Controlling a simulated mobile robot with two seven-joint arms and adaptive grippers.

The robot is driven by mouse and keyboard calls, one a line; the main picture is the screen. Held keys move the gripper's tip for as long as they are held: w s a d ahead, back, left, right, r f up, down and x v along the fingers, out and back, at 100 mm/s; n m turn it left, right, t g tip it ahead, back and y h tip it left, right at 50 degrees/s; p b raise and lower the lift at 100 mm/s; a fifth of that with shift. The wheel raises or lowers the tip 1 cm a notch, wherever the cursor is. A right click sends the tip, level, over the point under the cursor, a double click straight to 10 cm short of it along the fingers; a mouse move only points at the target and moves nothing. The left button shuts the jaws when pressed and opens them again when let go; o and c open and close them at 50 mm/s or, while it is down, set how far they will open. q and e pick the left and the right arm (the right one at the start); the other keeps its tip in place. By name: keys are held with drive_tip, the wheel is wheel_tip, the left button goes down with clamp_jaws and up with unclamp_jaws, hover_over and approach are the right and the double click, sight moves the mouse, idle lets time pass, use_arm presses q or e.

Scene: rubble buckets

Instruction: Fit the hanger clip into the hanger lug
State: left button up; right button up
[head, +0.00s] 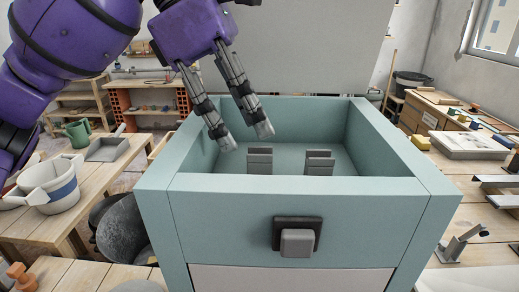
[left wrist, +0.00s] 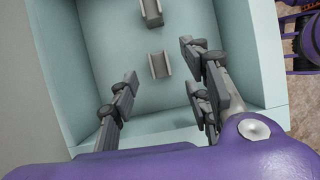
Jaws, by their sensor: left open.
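Two small grey channel-shaped pieces stand apart on the floor of an open teal box (head: 300,228): a left one (head: 259,162) and a right one (head: 319,163). The left wrist view shows a nearer piece (left wrist: 160,66) and a farther one (left wrist: 152,13). A dark square plate with a grey block (head: 297,241) is on the box's front face. I cannot tell which of these is the hanger clip or the hanger lug. My left gripper (head: 243,138) is open and empty, pointing down over the box's left part. It also shows in the left wrist view (left wrist: 163,88). My right gripper is out of view.
The box walls stand around the grey pieces; the floor between them is clear. A white bucket (head: 50,188) stands on a wooden bench at left, with black buckets (head: 122,228) beside the box. A bench with a metal stand (head: 462,243) is at right.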

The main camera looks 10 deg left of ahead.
sight(260, 158)
use_arm(q)
drive_tip(key=shift+s+f+y, duration=0.15)
drive_tip(key=shift+f, duration=0.45)
drive_tip(key=shift+s+f+y, duration=0.15)
drive_tip(key=shift+f, duration=0.4)
drive_tip(key=x, duration=0.5)
drive_tip(key=shift+w+d, duration=0.25)
drive_tip(key=shift+w, duration=0.1)
drive_tip(key=shift+c, duration=0.6)
drive_tip(key=c, duration=1)
drive_tip(key=shift+r, duration=0.1)
